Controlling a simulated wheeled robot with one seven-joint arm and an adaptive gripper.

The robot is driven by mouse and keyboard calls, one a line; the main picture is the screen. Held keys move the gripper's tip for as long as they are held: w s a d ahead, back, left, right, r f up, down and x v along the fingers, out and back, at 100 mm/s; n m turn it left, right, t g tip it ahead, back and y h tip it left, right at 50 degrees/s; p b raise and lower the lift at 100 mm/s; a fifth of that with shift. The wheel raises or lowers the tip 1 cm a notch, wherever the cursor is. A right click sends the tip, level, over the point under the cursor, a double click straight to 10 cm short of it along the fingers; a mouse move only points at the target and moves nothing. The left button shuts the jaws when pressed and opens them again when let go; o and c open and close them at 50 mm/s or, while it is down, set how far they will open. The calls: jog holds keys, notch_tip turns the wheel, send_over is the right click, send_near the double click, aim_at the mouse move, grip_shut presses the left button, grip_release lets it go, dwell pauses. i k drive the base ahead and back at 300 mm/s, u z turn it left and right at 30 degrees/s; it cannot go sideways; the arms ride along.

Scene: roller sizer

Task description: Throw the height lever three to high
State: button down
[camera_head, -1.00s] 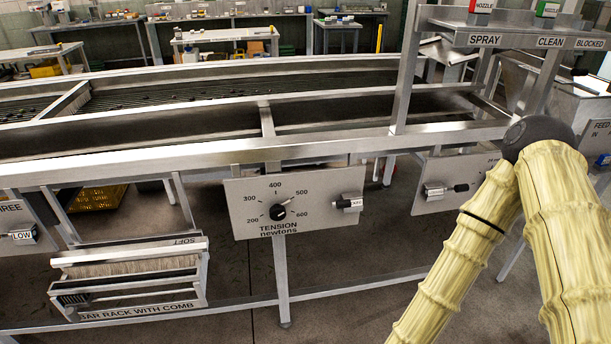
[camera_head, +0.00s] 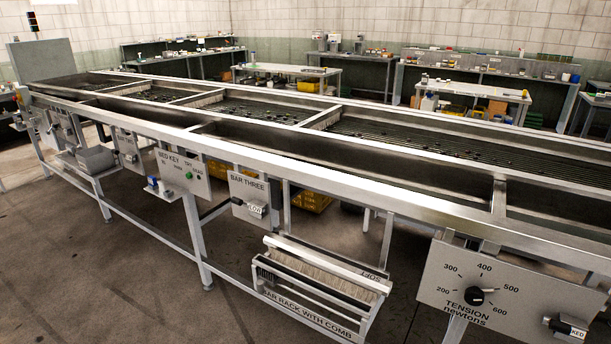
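The height lever three is on the grey plate marked BAR THREE (camera_head: 250,193), below the sizer's near rail in the middle of the head view. Its dark lever (camera_head: 238,201) sits at the plate's lower part, beside a small white tag reading LOW (camera_head: 256,210). The lever is small here and its exact angle is hard to tell. My gripper and arm are not in view.
A bar rack with comb (camera_head: 318,285) juts out low to the right of the plate. The tension panel (camera_head: 490,290) stands nearer at right. A bed key panel (camera_head: 182,172) is to the left. Open floor (camera_head: 100,270) lies in front.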

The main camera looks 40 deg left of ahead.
aim_at(238, 201)
jog(key=u, duration=1.8)
jog(key=k, duration=0.5)
jog(key=u, duration=0.3)
jog(key=i, duration=0.95)
jog(key=u, duration=0.45)
